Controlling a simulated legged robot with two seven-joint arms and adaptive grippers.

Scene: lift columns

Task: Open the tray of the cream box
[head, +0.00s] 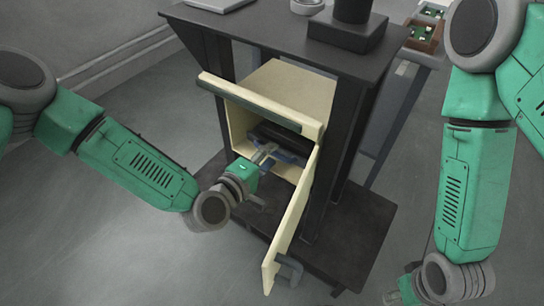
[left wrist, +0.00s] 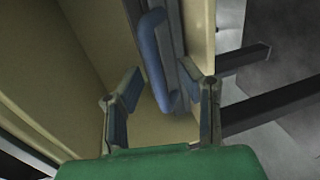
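The cream box (head: 297,84) stands on a shelf under a dark tabletop, with its front open. Its door (head: 291,222) is swung out to the right and carries a grey handle (head: 289,269). Inside is a dark tray (head: 273,137) with a blue bar handle, which shows in the left wrist view (left wrist: 154,60). My left gripper (head: 267,154) reaches into the box opening. Its fingers are spread (left wrist: 168,78), with the blue handle between and just beyond them; I cannot tell if they touch. My right gripper (head: 400,291) is low at the right, its fingers largely out of frame.
The dark table (head: 265,36) above bears a black stand (head: 347,35) and other items. Its legs flank the box. A dark lower shelf (head: 355,235) lies below. A cream panel with a dark strip (head: 262,107) juts out above the opening. Floor is clear at left.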

